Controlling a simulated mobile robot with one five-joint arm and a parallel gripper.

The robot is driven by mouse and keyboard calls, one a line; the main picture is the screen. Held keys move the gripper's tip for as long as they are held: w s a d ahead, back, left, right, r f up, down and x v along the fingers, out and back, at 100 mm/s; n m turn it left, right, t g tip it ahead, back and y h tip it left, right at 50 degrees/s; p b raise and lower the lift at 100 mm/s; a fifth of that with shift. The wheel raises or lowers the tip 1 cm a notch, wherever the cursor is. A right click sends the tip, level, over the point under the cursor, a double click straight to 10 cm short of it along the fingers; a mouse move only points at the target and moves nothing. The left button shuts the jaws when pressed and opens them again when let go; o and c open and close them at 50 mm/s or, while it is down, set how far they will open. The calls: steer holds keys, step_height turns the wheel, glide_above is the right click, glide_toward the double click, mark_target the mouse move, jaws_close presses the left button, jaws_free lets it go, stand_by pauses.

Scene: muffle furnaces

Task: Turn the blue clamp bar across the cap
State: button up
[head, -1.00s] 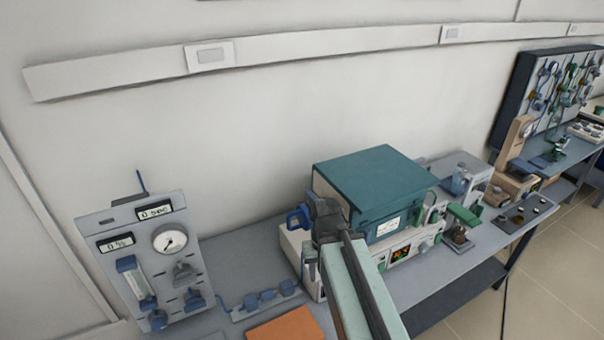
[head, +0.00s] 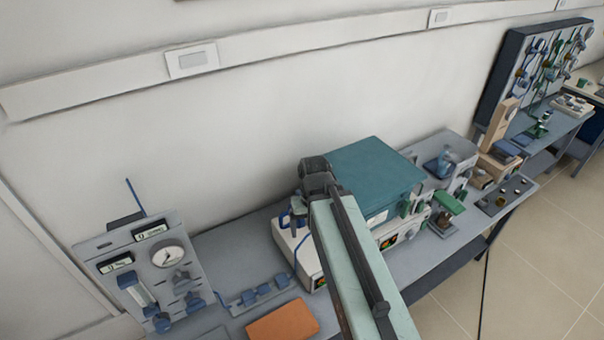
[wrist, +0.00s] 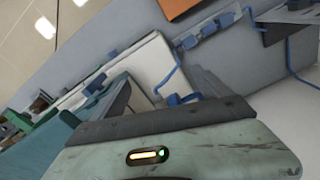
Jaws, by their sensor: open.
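A teal-topped furnace (head: 375,168) stands on a pale base unit (head: 300,255) on the grey bench. A small blue fitting (head: 286,218) shows at the base unit's left end. It also shows in the wrist view (wrist: 180,99), partly behind my gripper's housing. I cannot tell whether it is the clamp bar, and I cannot make out the cap. My arm crosses in front of the furnace. My gripper (head: 299,206) is open, just above the fitting at the furnace's left side. Its jaws are mostly hidden, and contact cannot be told.
A grey gas panel (head: 140,270) with gauges stands at left. A blue valve row (head: 260,295) and an orange mat (head: 283,320) lie on the bench between. A thin blue line (wrist: 170,72) runs from the furnace side. More equipment and a tool board (head: 535,70) are at right.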

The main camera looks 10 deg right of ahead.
step_height(320, 180, up, 10)
steer(key=w+m+p, duration=0.2)
steer(key=w+p, duration=0.1)
steer(key=p, duration=0.4)
steer(key=w+m, duration=0.4)
steer(key=m, duration=0.1)
steer(key=w+m, duration=0.5)
steer(key=m, duration=0.1)
steer(key=shift+w+d+f, duration=0.15)
steer(key=shift+w, duration=0.15)
steer(key=shift+w+m, duration=0.25)
steer(key=shift+m, duration=0.45)
step_height(320, 180, down, 8)
steer(key=b, duration=0.8)
steer(key=shift+s, duration=0.1)
